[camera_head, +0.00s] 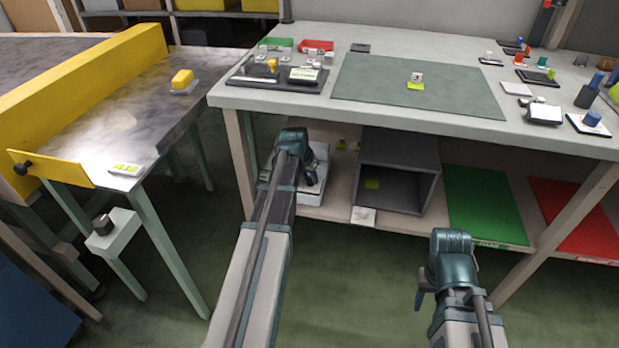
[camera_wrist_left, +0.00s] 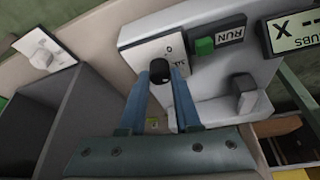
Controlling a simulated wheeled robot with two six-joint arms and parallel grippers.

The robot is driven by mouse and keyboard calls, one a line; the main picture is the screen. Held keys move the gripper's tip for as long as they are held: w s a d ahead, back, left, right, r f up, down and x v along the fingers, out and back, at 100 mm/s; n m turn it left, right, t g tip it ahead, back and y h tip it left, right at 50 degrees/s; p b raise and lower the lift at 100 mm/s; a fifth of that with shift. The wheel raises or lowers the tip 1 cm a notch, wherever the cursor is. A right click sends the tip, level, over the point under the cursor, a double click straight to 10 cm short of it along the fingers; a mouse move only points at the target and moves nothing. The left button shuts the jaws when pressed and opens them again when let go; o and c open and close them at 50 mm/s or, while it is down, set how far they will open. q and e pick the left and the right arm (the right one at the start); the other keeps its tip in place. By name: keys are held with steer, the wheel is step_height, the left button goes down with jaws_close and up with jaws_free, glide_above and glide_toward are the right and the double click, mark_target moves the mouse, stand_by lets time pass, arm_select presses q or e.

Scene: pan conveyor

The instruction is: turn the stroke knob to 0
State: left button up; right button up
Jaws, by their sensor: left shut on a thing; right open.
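The stroke knob is a small dark knob (camera_wrist_left: 160,71) on a white label plate (camera_wrist_left: 143,54) in the left wrist view. A "0" mark shows above it and partly hidden lettering beside it; its pointer direction cannot be made out. My left gripper (camera_wrist_left: 161,80) has its two blue fingers on either side of the knob and is shut on it. In the head view my left gripper (camera_head: 292,142) reaches down to the white machine (camera_head: 318,178) on the lower shelf, and its wrist hides the knob. My right gripper (camera_head: 424,294) is open and empty, low at the right.
Beside the knob are a green button (camera_wrist_left: 204,46) with a RUN label, a display (camera_wrist_left: 296,31) and another black control (camera_wrist_left: 243,84). A white plate with a knob (camera_wrist_left: 41,54) sits left, by a grey open box (camera_head: 428,185). The bench (camera_head: 450,123) overhangs the shelf.

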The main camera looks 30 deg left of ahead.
arm_select(q)
jaws_close()
steer(key=n+y, duration=0.1)
steer(key=n, duration=0.1)
steer(key=n+y, duration=0.1)
steer(key=n, duration=0.2)
steer(key=shift+d+n+g, duration=0.2)
steer(key=shift+n+g, duration=0.1)
steer(key=n+g+y, duration=0.1)
steer(key=n, duration=0.5)
steer(key=shift+w+d+g+y, duration=0.1)
steer(key=shift+w+g+y, duration=0.05)
steer(key=shift+g+y, duration=0.25)
steer(key=shift+n, duration=0.3)
steer(key=o, duration=0.9)
jaws_free()
